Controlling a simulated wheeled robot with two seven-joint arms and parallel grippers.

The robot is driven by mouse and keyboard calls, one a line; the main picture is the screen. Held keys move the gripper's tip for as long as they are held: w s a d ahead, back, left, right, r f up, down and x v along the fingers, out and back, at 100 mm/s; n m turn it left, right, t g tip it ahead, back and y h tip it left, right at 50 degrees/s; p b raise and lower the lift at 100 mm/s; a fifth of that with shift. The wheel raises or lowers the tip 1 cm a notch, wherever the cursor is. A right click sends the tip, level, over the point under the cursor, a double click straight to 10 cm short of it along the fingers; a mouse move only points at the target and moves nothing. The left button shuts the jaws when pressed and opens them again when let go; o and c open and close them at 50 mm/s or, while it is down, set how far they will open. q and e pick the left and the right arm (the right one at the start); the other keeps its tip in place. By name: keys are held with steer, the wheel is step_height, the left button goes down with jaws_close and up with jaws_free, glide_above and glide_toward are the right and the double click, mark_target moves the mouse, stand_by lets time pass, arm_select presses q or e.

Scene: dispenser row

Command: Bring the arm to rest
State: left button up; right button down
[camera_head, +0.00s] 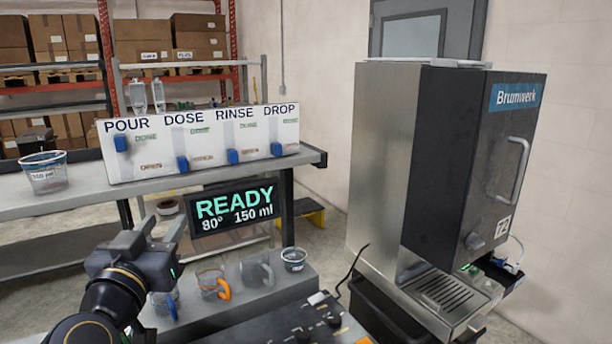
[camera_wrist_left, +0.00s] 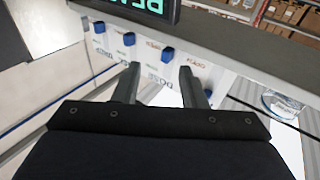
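My left gripper (camera_head: 160,229) is in the lower left of the head view, above the near counter and in front of the shelf table. Its two fingers point away from me and stand apart with nothing between them. The left wrist view also shows the two spread fingers (camera_wrist_left: 160,85), with the panel of blue levers (camera_wrist_left: 128,39) beyond them. My left arm comes in from the bottom left. My right gripper does not show in either view.
A white panel (camera_head: 205,143) marked POUR, DOSE, RINSE, DROP stands on the back table. A measuring cup (camera_head: 45,172) is left of it. A READY display (camera_head: 236,207) hangs below. Several cups, including an orange-handled one (camera_head: 213,282), stand nearby. A Brumwerk machine (camera_head: 455,160) stands right.

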arm_select(q)
steer(key=s+d+f+g+h, duration=0.1)
steer(key=s+f+g+h, duration=0.1)
steer(key=s+f+g, duration=0.5)
steer(key=s+d+f+n+g+h, duration=0.1)
steer(key=s+f+g, duration=0.5)
steer(key=s+f, duration=0.8)
step_height(320, 180, down, 5)
steer(key=shift+s+d+f+n+g+h, duration=0.1)
steer(key=shift+s+d+n+g+h, duration=0.1)
steer(key=shift+d+n+g+h, duration=0.15)
steer(key=shift+a, duration=0.1)
steer(key=shift+a, duration=0.1)
